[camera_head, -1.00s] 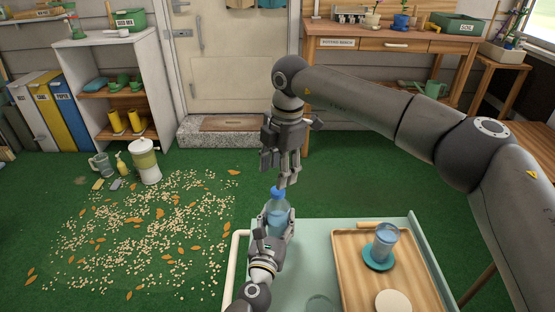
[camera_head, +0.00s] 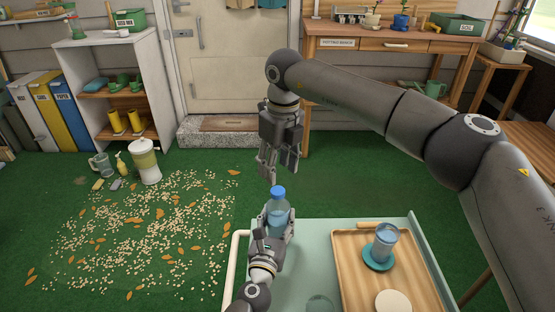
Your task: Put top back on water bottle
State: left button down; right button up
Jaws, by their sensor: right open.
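The clear water bottle (camera_head: 279,216) stands upright over the far left of the pale green cart top (camera_head: 299,284). Its blue top (camera_head: 278,192) sits on the bottle's mouth; whether it is screwed tight I cannot tell. My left gripper (camera_head: 272,230) is shut around the bottle's body, coming up from below in the picture. My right gripper (camera_head: 278,176) points down just above the blue top. Its fingers are apart and empty, with a small gap to the top.
A glass rim (camera_head: 320,303) shows at the bottom edge. Spilled seeds and leaves (camera_head: 140,225) cover the floor at left.

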aim_at(278, 190)
jog(key=n, duration=0.3)
jog(key=shift+r, duration=0.1)
jog(key=n, duration=0.5)
jog(key=shift+r, duration=0.1)
jog(key=n, duration=0.6)
jog(key=shift+r+n, duration=0.2)
jog(key=shift+n, duration=0.1)
jog(key=n, duration=0.6)
jog(key=shift+r+h, duration=0.15)
jog(key=shift+h, duration=0.15)
jog(key=n, duration=0.7)
jog(key=shift+s+r, duration=0.1)
jog(key=shift+r, duration=0.1)
jog(key=shift+f, duration=4.05)
